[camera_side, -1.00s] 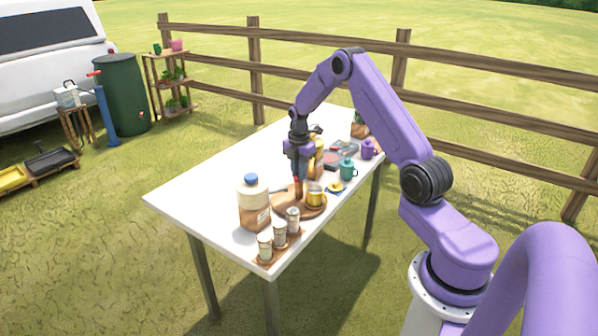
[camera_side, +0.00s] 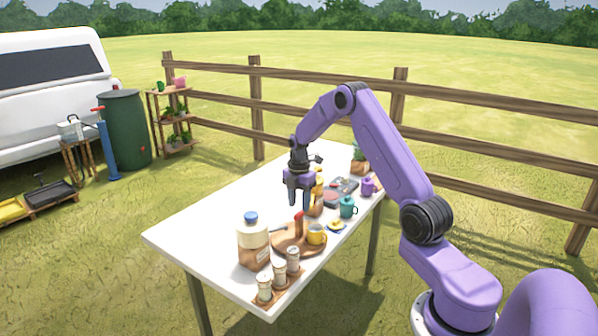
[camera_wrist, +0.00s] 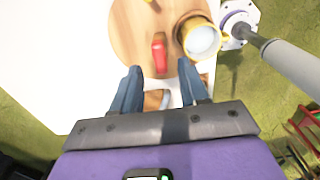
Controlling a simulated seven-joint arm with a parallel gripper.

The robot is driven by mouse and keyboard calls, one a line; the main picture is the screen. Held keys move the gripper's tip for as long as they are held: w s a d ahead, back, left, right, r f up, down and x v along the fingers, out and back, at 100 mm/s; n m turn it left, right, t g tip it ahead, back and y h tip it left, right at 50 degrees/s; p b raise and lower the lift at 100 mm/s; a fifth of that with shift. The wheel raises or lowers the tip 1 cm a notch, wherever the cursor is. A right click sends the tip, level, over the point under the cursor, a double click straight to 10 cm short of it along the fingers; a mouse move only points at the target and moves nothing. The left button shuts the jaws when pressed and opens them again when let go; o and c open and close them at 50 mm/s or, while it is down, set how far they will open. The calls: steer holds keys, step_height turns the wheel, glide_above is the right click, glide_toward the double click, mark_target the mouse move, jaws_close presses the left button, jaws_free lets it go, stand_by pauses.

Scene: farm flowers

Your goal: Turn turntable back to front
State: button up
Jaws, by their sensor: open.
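The turntable is a round wooden disc (camera_side: 281,240) on the white table; it also shows in the wrist view (camera_wrist: 130,38). An upright peg with a red top (camera_side: 298,216) stands on it; its red top shows in the wrist view (camera_wrist: 159,55). A yellow mug (camera_side: 317,235) is on the disc's right side; it shows beside the red top in the wrist view (camera_wrist: 202,38). My gripper (camera_side: 298,204) is open and empty, fingers pointing down, around or just above the peg's top. In the wrist view, the red top is just beyond the fingertips (camera_wrist: 157,76), between their lines.
A large blue-capped jar (camera_side: 253,241) stands close left of the disc. Several small shakers (camera_side: 279,271) stand in front. A teal mug (camera_side: 347,206), purple mug (camera_side: 367,187) and yellow bottle (camera_side: 318,192) are behind. The table's left part (camera_side: 200,225) is clear.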

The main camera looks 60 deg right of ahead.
step_height(320, 180, up, 14)
steer(key=shift+r, duration=0.25)
stand_by(0.5)
steer(key=s+a+r+m, duration=0.1)
steer(key=s+a, duration=0.4)
steer(key=a, duration=0.8)
steer(key=s+a+r+m, duration=0.1)
steer(key=s+a, duration=0.4)
steer(key=a, duration=0.7)
steer(key=s+a+f+m, duration=0.1)
steer(key=s+a, duration=0.1)
steer(key=s, duration=1)
steer(key=s+a+f+m, duration=0.2)
steer(key=s+a, duration=0.1)
steer(key=s, duration=1)
steer(key=shift+a+f, duration=0.15)
